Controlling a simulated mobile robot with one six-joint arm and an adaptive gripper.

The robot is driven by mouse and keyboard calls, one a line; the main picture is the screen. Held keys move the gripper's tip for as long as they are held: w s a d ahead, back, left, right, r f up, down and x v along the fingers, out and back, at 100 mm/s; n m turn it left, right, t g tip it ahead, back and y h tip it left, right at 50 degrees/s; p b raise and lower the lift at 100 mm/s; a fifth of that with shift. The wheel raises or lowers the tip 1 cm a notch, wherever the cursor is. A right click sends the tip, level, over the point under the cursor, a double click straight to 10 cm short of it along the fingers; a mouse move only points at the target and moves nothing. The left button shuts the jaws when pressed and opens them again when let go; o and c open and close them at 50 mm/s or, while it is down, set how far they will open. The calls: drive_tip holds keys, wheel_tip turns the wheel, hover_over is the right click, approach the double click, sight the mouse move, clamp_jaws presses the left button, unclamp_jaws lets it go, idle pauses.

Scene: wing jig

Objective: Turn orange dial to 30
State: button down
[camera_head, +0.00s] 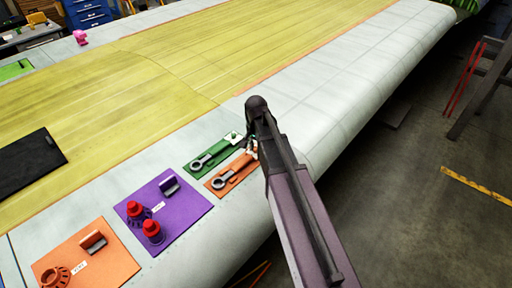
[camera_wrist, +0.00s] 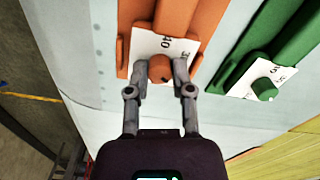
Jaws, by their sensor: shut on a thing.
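The orange dial (camera_wrist: 160,69) is a round knob at the end of an orange fixture (camera_wrist: 173,18). A white card (camera_wrist: 150,42) under it shows "40" and, to its right, part of another number. My gripper (camera_wrist: 160,75) is shut on the orange dial, one finger on each side. The dial's setting cannot be read; the fingers hide part of the card. In the head view the orange fixture (camera_head: 224,181) carries a grey ring-ended tool, and my gripper (camera_head: 250,146) is at its upper right end, mostly hidden by my arm.
A green fixture (camera_head: 208,156) with a similar green knob (camera_wrist: 265,88) lies close beside. A purple board (camera_head: 183,218) with red-topped parts and another orange board (camera_head: 112,262) lie nearer on the wing. The wing's front edge drops to the floor at right.

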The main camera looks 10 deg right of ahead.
drive_tip(key=shift+n, duration=0.4)
drive_tip(key=n, duration=1)
drive_tip(key=shift+n, duration=0.3)
drive_tip(key=shift+c, duration=2.4)
unclamp_jaws()
